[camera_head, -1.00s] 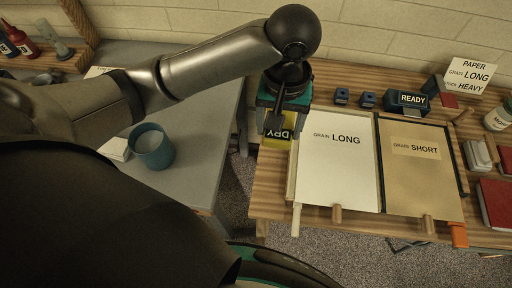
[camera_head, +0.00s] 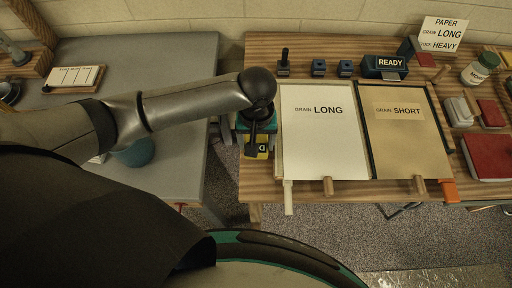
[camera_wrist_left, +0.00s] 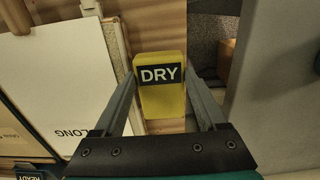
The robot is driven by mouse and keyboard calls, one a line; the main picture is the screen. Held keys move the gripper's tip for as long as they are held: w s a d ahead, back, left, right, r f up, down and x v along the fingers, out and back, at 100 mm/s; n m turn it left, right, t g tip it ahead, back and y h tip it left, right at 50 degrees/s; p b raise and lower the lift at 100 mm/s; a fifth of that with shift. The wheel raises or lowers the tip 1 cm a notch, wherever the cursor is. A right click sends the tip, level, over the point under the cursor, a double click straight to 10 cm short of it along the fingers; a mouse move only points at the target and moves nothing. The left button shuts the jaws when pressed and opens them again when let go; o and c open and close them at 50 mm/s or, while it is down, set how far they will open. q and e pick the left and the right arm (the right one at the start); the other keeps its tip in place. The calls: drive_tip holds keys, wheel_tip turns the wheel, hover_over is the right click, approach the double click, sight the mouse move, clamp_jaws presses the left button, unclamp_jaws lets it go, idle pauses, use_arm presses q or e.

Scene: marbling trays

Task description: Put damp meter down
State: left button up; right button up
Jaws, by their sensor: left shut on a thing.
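The damp meter is a yellow block with a dark display reading DRY (camera_wrist_left: 160,99). In the head view it shows partly (camera_head: 262,152), below my left gripper (camera_head: 257,146), beside the left edge of the tray labelled GRAIN LONG (camera_head: 280,172). In the left wrist view my left gripper (camera_wrist_left: 161,76) has one finger on each side of the meter and is shut on it. Wood of the bench (camera_wrist_left: 158,25) shows behind and below the meter. I cannot tell whether the meter touches the bench. My right gripper is not in view.
The GRAIN SHORT tray (camera_head: 408,150) adjoins on the right. A dark-handled tool (camera_head: 284,66), small blue blocks (camera_head: 318,68) and a READY block (camera_head: 385,66) stand behind the trays. A gap to the floor separates the bench from the grey table (camera_head: 190,60) at left.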

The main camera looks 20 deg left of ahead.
use_arm(q)
drive_tip(key=shift+f+b, duration=0.3)
drive_tip(key=shift+f, duration=1.45)
drive_tip(key=o, duration=1.1)
drive_tip(key=shift+f, duration=0.1)
wheel_tip(320, 180, up, 12)
drive_tip(key=p, duration=0.2)
drive_tip(key=shift+p, duration=0.3)
